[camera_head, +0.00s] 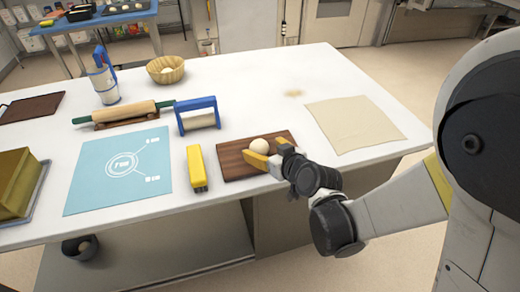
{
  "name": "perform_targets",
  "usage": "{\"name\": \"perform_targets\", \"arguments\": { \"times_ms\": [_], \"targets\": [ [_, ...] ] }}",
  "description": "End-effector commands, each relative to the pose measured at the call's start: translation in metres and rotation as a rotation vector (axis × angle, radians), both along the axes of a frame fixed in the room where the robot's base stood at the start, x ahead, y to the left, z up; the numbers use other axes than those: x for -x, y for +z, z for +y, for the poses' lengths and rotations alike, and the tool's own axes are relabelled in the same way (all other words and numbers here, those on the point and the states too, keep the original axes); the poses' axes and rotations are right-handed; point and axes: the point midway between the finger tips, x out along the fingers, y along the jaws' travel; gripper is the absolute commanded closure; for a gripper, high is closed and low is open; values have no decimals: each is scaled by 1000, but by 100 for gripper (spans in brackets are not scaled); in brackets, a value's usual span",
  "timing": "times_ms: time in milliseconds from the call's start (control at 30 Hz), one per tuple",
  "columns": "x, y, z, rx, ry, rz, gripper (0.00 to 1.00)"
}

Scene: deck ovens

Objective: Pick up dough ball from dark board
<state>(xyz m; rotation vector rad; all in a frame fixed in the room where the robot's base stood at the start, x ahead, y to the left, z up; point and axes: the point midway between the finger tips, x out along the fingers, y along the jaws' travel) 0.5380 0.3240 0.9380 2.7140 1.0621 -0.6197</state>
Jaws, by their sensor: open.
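A pale round dough ball (260,146) sits on a dark brown wooden board (236,170) near the front edge of the white table. My gripper (262,156) has yellow fingers and is open. It reaches in from the right, low over the board, with its fingertips close to the dough ball's front side. I cannot tell whether the fingers touch the ball. My gripper and wrist hide the right front part of the board.
A yellow-handled tool (196,168) lies just left of the board. A blue-framed tool (197,115) stands behind it. A blue mat (120,190), a rolling pin (125,112) and a basket (166,70) are further left. A cream cloth (355,125) lies right. The table behind the board is clear.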

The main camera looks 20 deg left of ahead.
Motion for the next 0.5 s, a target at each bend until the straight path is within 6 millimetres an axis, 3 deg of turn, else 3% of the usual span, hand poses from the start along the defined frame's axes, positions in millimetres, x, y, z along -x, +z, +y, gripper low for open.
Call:
{"name": "perform_targets", "arguments": {
  "times_ms": [200, 400, 433, 500],
  "targets": [
    [-22, -17, 20, 1, 1, 0, 24],
    [-24, -16, 21, 1, 0, 0, 24],
    [-24, -16, 21, 1, 0, 0, 26],
    [-24, -16, 20, 1, 0, 0, 48]
  ]
}}
